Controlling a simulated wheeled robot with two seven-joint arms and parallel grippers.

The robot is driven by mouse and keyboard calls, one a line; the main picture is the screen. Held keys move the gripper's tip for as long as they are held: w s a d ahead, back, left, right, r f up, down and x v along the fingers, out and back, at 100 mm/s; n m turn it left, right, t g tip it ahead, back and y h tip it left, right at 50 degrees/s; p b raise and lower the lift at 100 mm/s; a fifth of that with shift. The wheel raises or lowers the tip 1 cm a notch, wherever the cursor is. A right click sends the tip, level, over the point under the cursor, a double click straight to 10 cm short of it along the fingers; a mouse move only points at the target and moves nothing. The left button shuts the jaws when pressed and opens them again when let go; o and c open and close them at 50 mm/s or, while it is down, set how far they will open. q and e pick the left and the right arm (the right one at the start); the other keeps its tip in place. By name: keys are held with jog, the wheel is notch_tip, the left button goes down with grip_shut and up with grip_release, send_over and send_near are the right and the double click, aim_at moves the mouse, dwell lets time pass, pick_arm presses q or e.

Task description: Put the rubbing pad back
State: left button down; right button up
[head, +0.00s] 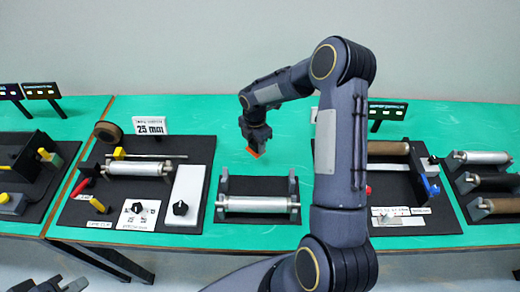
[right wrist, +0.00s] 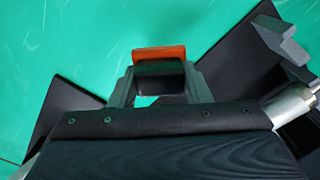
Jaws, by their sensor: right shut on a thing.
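The rubbing pad, a small black block with an orange face, is in my right gripper; its orange part shows in the head view (head: 252,153) and in the right wrist view (right wrist: 159,54). My right gripper (head: 255,145) is shut on it, above the green table behind the middle roller unit (head: 258,203). In the right wrist view the two fingers (right wrist: 159,85) flank the black part of the pad. My left gripper (head: 62,285) is partly in view at the bottom left, below the table's front edge; its jaw opening is unclear.
A black station (head: 80,213) with a roller, knobs and a "25 mm" sign (head: 149,126) stands left of the middle unit. More roller units (head: 487,158) stand at the right. My right arm hides part of the table. Green table (head: 215,115) is clear behind the middle unit.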

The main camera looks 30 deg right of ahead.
jog(key=shift+w+d+f, duration=0.3)
jog(key=shift+d+f, duration=0.15)
jog(key=shift+f, duration=0.3)
jog(key=shift+w+d+f+b, duration=0.2)
jog(key=shift+d+f+b, duration=0.25)
jog(key=shift+f, duration=0.2)
jog(key=shift+w+d+f+b, duration=0.15)
jog(key=shift+f+b, duration=0.65)
jog(key=shift+f, duration=0.8)
jog(key=shift+f, duration=0.2)
jog(key=o, duration=1)
jog(key=shift+c, duration=0.2)
jog(key=shift+r, duration=0.1)
